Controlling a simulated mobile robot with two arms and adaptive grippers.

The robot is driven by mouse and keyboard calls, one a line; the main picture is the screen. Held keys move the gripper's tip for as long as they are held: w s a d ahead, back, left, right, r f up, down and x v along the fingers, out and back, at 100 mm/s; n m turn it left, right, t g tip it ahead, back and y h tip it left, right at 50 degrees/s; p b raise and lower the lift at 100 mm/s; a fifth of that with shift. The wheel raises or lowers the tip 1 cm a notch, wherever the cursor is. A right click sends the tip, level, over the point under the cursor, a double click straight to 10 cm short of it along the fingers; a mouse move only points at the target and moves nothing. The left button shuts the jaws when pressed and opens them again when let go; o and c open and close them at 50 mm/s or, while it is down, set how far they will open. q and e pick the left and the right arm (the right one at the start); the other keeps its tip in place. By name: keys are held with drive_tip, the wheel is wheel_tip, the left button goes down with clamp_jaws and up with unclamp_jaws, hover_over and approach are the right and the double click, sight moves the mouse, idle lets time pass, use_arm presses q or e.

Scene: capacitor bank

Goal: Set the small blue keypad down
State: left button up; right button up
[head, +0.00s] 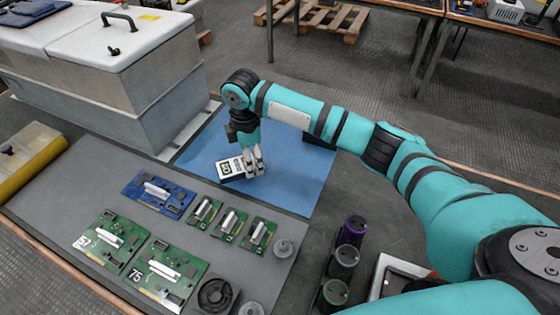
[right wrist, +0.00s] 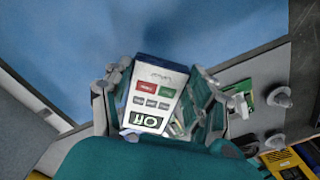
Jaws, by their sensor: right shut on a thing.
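The small blue keypad (head: 230,169) has a white face with a green display and a dark blue edge. It is between the fingers of my right gripper (head: 254,163), over the blue mat (head: 300,178). In the right wrist view the keypad (right wrist: 154,98) shows its face, with a red key, a green key and several grey keys. The fingers of my right gripper (right wrist: 160,105) are on either side of it. I cannot tell whether its underside touches the mat. My left gripper is not in view.
A grey mat (head: 100,165) at left holds several green circuit boards (head: 104,240) and a blue board (head: 158,196). A large grey-white cabinet (head: 140,90) stands behind. Dark cylinders (head: 348,258) stand at front right. The blue mat has free room right of the gripper.

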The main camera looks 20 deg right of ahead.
drive_tip(key=p, duration=0.2)
hover_over(306, 180)
drive_tip(key=shift+w+a+f, duration=0.15)
drive_tip(key=shift+a+f, duration=0.1)
drive_tip(key=shift+f, duration=0.3)
drive_tip(key=shift+d, duration=0.25)
drive_tip(key=shift+s+d+f, duration=0.1)
drive_tip(key=shift+s+f, duration=0.1)
drive_tip(key=shift+f, duration=0.05)
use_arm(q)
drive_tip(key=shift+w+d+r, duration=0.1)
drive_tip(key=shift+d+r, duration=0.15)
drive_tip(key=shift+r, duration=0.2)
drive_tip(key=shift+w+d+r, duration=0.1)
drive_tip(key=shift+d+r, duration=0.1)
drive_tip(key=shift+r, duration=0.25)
use_arm(e)
drive_tip(key=shift+f, duration=1.6)
drive_tip(key=shift+f, duration=0.1)
drive_tip(key=o, duration=1.2)
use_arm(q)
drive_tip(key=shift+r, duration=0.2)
use_arm(e)
wheel_tip(306, 180, up, 12)
